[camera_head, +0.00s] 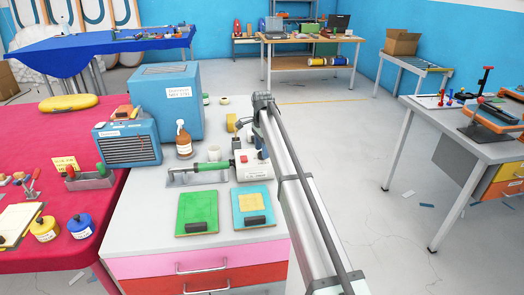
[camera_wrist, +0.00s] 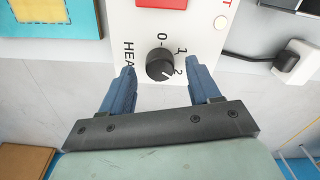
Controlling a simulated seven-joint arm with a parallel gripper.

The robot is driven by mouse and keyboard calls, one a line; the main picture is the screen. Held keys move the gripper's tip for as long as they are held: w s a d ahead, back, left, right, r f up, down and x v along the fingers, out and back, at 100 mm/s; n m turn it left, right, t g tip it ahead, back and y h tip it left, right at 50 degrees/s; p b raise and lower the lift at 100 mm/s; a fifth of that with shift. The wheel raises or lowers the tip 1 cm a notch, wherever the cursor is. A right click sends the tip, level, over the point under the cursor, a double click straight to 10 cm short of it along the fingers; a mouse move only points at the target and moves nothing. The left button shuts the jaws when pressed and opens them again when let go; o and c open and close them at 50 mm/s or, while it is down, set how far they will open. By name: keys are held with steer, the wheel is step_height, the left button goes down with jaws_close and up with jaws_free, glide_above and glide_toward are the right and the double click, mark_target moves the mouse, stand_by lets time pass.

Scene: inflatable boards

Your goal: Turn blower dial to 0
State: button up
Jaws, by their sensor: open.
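The black round blower dial (camera_wrist: 160,62) sits on a white panel in the wrist view, with the marks 0, 1 and 2 around it. Its pale pointer line faces the 2. My gripper (camera_wrist: 160,74) is open, with one blue finger on each side of the dial and gaps between fingers and knob. In the head view the blower's white box (camera_head: 253,172) stands on the grey worktop, left of my arm. A green-handled tool (camera_head: 192,168) lies beside it. The dial is hidden in that view.
On the worktop are a brown bottle (camera_head: 183,140), a blue heater box (camera_head: 127,143), a green board (camera_head: 198,212) and a blue-yellow board (camera_head: 254,205).

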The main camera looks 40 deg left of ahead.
steer(key=shift+f, duration=0.45)
steer(key=shift+c, duration=0.3)
steer(key=c, duration=1)
